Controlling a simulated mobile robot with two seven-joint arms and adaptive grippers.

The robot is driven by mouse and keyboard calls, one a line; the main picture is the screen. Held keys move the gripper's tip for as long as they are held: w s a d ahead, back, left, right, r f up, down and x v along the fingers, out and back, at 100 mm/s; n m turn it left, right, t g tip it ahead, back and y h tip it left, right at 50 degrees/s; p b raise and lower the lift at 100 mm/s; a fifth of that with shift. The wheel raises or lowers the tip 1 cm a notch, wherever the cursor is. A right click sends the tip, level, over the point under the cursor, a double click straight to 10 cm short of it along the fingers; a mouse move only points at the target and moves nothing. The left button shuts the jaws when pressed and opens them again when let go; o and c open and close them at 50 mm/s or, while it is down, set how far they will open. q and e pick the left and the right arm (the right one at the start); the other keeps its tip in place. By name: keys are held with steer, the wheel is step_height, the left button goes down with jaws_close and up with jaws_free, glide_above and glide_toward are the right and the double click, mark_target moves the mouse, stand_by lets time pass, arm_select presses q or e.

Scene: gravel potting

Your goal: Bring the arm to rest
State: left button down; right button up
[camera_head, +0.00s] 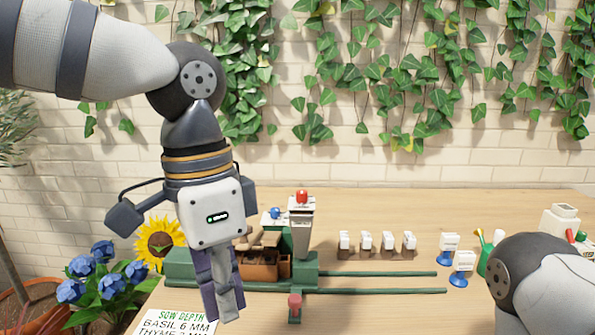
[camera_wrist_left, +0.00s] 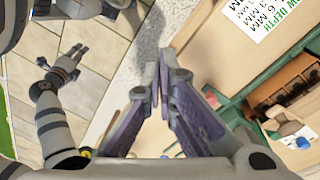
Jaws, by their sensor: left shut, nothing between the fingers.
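My left gripper (camera_head: 228,308) hangs pointing down at the front left of the table in the head view. Its fingers are together and empty, in front of the left end of the green bench tool and above the sow depth card (camera_head: 172,322). In the left wrist view the purple-grey fingers (camera_wrist_left: 165,72) close toward each other with nothing between them. My right arm (camera_head: 540,275) shows at the lower right of the head view, its gripper out of frame. In the left wrist view my right gripper (camera_wrist_left: 68,64) is small, over the paving, with fingers apart.
A green frame with rails (camera_head: 375,291) and a brown tray (camera_head: 262,266) stand close to the left gripper. White-topped blocks (camera_head: 365,241) and blue-based stamps (camera_head: 462,262) are further right. A sunflower (camera_head: 160,240) and blue flowers (camera_head: 92,272) are at the left.

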arm_select(q)
step_height(320, 180, down, 20)
steer(key=s+d+f+n+g+h, duration=0.1)
steer(key=s+d+n+g+h, duration=0.1)
steer(key=n+h, duration=0.15)
steer(key=s+a+f+n, duration=0.4)
steer(key=s+f+n, duration=0.1)
steer(key=s+f, duration=0.5)
steer(key=s+a+f+n+y, duration=0.2)
steer(key=s+a+f, duration=0.1)
steer(key=a, duration=0.3)
steer(key=s+a+f+n+t+y, duration=0.1)
steer(key=s+a+f+y, duration=0.1)
steer(key=s+a+f, duration=0.2)
steer(key=shift+s+a+n, duration=0.35)
steer(key=shift+s+a, duration=0.8)
steer(key=shift+a, duration=0.05)
arm_select(e)
steer(key=shift+w+f, duration=0.1)
steer(key=shift+w, duration=0.8)
